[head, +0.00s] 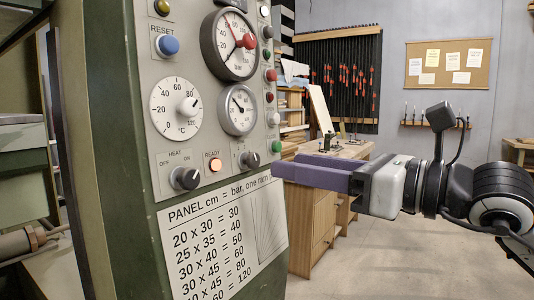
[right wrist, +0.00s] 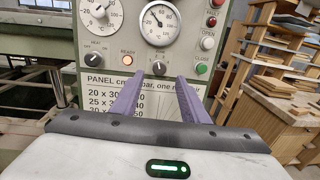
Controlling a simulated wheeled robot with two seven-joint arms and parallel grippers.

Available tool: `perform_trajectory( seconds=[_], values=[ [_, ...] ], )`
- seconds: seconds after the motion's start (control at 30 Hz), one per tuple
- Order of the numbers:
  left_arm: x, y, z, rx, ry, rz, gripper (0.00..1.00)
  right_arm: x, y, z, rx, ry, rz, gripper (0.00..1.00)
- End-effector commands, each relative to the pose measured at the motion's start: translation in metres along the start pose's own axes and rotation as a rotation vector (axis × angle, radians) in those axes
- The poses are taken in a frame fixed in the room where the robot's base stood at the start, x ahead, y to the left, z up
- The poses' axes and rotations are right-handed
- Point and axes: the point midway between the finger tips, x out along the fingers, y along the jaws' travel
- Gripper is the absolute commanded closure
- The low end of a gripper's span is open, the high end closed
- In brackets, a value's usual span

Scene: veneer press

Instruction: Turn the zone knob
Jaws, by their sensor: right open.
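The zone knob (head: 249,160) is a small black knob on the grey control panel (head: 205,140), right of the orange ready lamp (head: 215,164). It appears in the right wrist view (right wrist: 159,68) just beyond the fingertips and between their lines, with small marks above it that are hard to read. My right gripper (head: 284,171) has purple fingers pointing at the panel. In the right wrist view its fingers (right wrist: 158,82) are apart with nothing between them, and they look short of the knob. My left gripper is not in view.
The heat knob (head: 185,178) is left of the lamp. A green close button (head: 276,146) and a white open button (head: 275,119) are near the panel's right edge. Gauges sit above. A wooden workbench (head: 312,205) stands behind; the floor at right is clear.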

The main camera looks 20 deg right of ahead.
Motion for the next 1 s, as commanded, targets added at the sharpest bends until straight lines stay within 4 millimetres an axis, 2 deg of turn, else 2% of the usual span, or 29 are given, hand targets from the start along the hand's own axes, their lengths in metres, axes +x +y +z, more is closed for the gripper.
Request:
perform_trajectory(
  seconds=[0.03,0.2,0.33,0.5,0.77,1.0],
  values=[
    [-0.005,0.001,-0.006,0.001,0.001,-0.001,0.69,0.011,0.002,0.005,0.004,-0.002,0.005,0.59],
    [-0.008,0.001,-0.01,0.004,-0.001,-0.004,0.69,0.041,0.002,0.003,0.003,0.0,0.005,0.59],
    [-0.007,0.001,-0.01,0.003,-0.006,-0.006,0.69,0.057,0.001,0.002,0.003,0.0,0.004,0.59],
    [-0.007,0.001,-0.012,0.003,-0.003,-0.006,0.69,0.067,0.002,0.0,0.001,0.001,0.003,0.59],
    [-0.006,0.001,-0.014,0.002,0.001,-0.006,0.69,0.067,0.001,-0.001,0.001,0.001,0.003,0.59],
    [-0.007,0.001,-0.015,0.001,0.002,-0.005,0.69,0.067,0.001,-0.001,0.001,0.001,0.003,0.99]
  ],
)
